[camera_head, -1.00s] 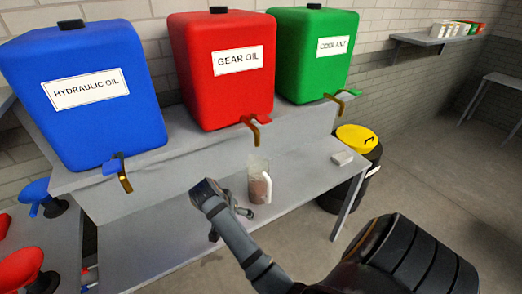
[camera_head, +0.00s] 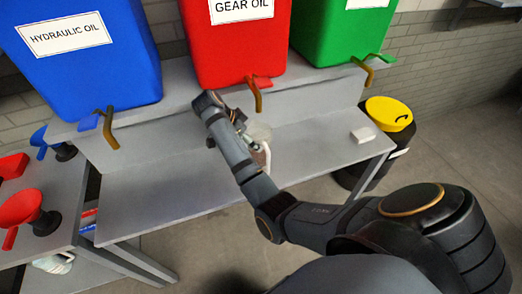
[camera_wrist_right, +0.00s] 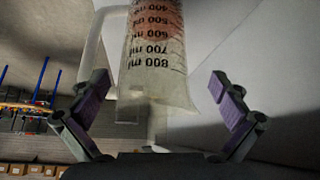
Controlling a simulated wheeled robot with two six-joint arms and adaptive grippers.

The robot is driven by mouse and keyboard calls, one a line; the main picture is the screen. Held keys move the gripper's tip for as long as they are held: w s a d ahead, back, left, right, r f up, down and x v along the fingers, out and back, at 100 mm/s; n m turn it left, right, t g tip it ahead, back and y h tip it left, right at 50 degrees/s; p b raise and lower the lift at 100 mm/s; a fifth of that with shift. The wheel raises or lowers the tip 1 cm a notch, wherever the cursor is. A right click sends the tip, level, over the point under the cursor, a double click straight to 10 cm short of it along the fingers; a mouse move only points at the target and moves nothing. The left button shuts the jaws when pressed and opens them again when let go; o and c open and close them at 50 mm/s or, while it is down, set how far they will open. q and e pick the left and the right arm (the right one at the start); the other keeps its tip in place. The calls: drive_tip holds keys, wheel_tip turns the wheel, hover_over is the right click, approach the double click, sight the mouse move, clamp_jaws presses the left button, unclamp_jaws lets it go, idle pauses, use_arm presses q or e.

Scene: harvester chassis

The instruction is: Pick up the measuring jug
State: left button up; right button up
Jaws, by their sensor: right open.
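The measuring jug (camera_head: 258,132) is clear, with a white handle, and stands on the grey bench below the gear oil spout. My right arm hides part of it in the head view. In the right wrist view the jug (camera_wrist_right: 158,60) shows black millilitre marks and a reddish-brown content near the top of the picture. My right gripper (camera_wrist_right: 160,95) is open, its fingers spread to either side of the jug's rim end with visible gaps. In the head view my right gripper (camera_head: 238,118) is at the jug's left side. My left gripper is not in view.
Blue hydraulic oil (camera_head: 85,60), red gear oil (camera_head: 235,50) and green coolant (camera_head: 342,35) tanks stand on the raised shelf with spouts overhanging the bench (camera_head: 150,195). A white block (camera_head: 362,134) lies at the bench's right. A yellow-lidded bin (camera_head: 388,112) stands beyond. Funnels (camera_head: 28,208) are at left.

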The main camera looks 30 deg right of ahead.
sight(261, 153)
drive_tip(key=x, duration=0.1)
drive_tip(key=p+x, duration=0.1)
drive_tip(key=x, duration=0.3)
drive_tip(key=shift+s+a+f+p, duration=0.1)
drive_tip(key=shift+s+a+p, duration=0.2)
drive_tip(key=shift+p, duration=0.1)
drive_tip(key=shift+a, duration=0.15)
drive_tip(key=c, duration=1.6)
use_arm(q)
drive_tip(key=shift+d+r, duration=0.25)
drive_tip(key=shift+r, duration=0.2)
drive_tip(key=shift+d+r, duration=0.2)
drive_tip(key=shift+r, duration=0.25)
use_arm(e)
drive_tip(key=shift+c, duration=0.3)
